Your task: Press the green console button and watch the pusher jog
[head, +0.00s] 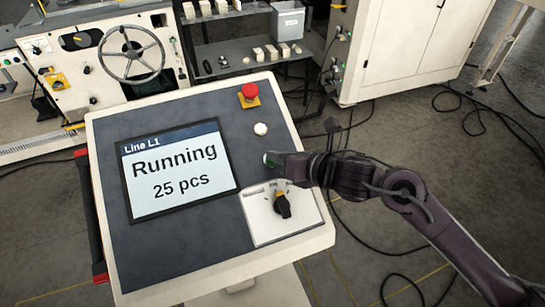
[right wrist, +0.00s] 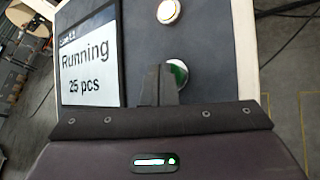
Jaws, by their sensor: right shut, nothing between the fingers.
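The console (head: 190,253) has a sloped dark panel with a screen (head: 178,170) reading "Line L1, Running, 25 pcs". The green button (head: 267,160) is on the panel's right side, partly hidden by my right gripper (head: 274,160). In the right wrist view the green button (right wrist: 178,72) shows just beyond the fingertips (right wrist: 159,84). My right gripper is shut and empty, its tips at the button; I cannot tell whether they touch it. My left gripper is in neither view. I cannot make out the pusher.
A red emergency button (head: 249,92) on a yellow base and a white button (head: 261,129) sit above the green one. A black rotary switch (head: 282,205) is below it. A machine with a handwheel (head: 131,54) and a shelf (head: 250,49) stand behind. Cables lie on the floor at right.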

